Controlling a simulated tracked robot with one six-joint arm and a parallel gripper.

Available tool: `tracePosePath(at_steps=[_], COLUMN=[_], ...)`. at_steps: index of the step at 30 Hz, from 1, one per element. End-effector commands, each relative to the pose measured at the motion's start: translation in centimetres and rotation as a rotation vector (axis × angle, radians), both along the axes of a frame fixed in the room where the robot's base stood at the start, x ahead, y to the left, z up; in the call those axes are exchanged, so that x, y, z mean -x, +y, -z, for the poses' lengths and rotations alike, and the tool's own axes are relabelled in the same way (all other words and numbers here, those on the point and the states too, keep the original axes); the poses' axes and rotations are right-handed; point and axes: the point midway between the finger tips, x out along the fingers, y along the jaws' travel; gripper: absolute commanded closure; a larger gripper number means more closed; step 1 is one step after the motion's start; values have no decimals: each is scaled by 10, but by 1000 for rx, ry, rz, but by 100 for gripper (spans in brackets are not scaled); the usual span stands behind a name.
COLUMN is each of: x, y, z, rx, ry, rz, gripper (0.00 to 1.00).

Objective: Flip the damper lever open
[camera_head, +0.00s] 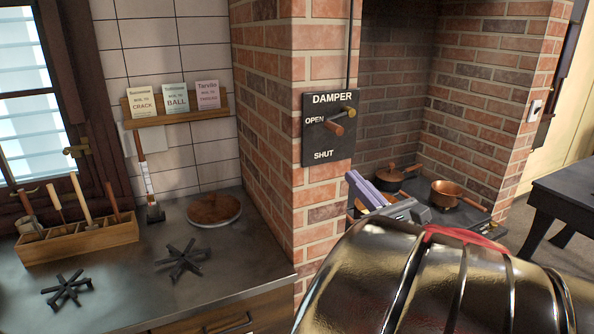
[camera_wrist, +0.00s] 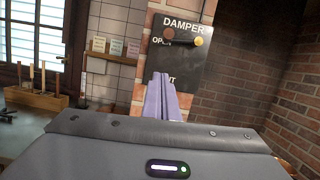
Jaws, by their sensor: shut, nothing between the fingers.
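The black damper plate (camera_head: 312,142) is on the brick pillar, marked OPEN above and SHUT below; it also shows in the wrist view (camera_wrist: 185,66). Its lever (camera_head: 337,126) has a red-brown knob and a brass end. In the wrist view the lever (camera_wrist: 184,37) lies nearly level, with the red-brown knob at left, beside the word OPEN. My gripper (camera_head: 357,180) is shut and empty, with lavender fingers. It is below the plate in the head view, apart from the lever. In the wrist view the fingertips (camera_wrist: 160,76) partly cover the word SHUT.
Copper pots (camera_head: 447,193) stand on the stove in the brick alcove at right. A counter at left holds a wooden tool box (camera_head: 85,240), a round wooden board (camera_head: 214,209) and black trivets (camera_head: 182,261). A small shelf (camera_head: 178,117) holds cards.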

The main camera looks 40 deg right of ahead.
Motion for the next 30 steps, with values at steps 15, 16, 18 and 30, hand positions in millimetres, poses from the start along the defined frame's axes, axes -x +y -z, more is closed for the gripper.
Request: tracePosePath(at_steps=[15, 16, 18, 30], x=[21, 21, 21, 12], y=[7, 7, 7, 17], z=[6, 6, 6, 6], rx=[0, 0, 0, 14], ry=[0, 0, 0, 11], rz=[-3, -3, -3, -34], gripper=[100, 100, 100, 100])
